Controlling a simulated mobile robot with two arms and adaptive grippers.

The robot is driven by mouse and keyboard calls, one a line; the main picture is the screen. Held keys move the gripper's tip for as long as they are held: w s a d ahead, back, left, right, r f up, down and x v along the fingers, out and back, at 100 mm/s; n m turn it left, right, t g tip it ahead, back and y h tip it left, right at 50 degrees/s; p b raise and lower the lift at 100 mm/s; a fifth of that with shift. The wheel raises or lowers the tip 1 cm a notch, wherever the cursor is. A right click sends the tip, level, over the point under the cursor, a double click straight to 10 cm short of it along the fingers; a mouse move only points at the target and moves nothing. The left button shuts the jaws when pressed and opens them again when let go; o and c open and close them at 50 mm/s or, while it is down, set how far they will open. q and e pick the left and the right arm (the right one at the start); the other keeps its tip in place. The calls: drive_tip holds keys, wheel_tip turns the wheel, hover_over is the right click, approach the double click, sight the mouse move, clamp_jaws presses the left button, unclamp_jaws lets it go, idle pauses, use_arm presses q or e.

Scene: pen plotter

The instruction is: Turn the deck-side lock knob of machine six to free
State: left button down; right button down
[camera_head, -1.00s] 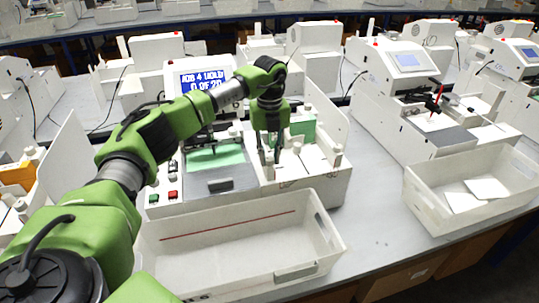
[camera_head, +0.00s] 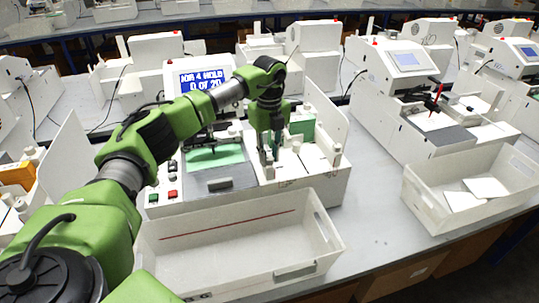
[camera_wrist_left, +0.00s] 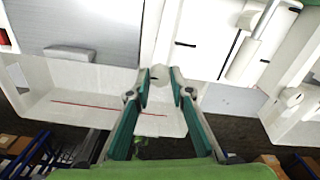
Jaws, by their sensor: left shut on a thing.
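My left gripper (camera_head: 269,157) points down over the right part of the white plotter (camera_head: 310,182) in the middle, the one with a lit blue screen (camera_head: 203,78) reading "JOB 4 HOLD, 0 OF 20". In the left wrist view its two green fingers (camera_wrist_left: 161,82) are closed around a small whitish knob (camera_wrist_left: 160,72) at the machine's front edge. The fingers cover much of the knob, and its turn position cannot be read. Another white knob (camera_wrist_left: 250,18) stands to the right in that view. My right gripper is not in view.
A white crate (camera_head: 335,243) with a red line inside stands right in front of the machine. Green and red buttons (camera_head: 173,193) sit at the machine's left. Another plotter (camera_head: 385,110) and a crate with white cards (camera_head: 420,200) stand to the right. Bare bench lies between the crates.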

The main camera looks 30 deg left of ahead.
sight(269, 158)
use_arm(q)
drive_tip(key=shift+w+a+r, duration=0.1)
drive_tip(key=shift+r, duration=0.05)
drive_tip(key=c, duration=1.8)
unclamp_jaws()
wheel_tip(269, 158, up, 12)
drive_tip(key=shift+f, duration=0.1)
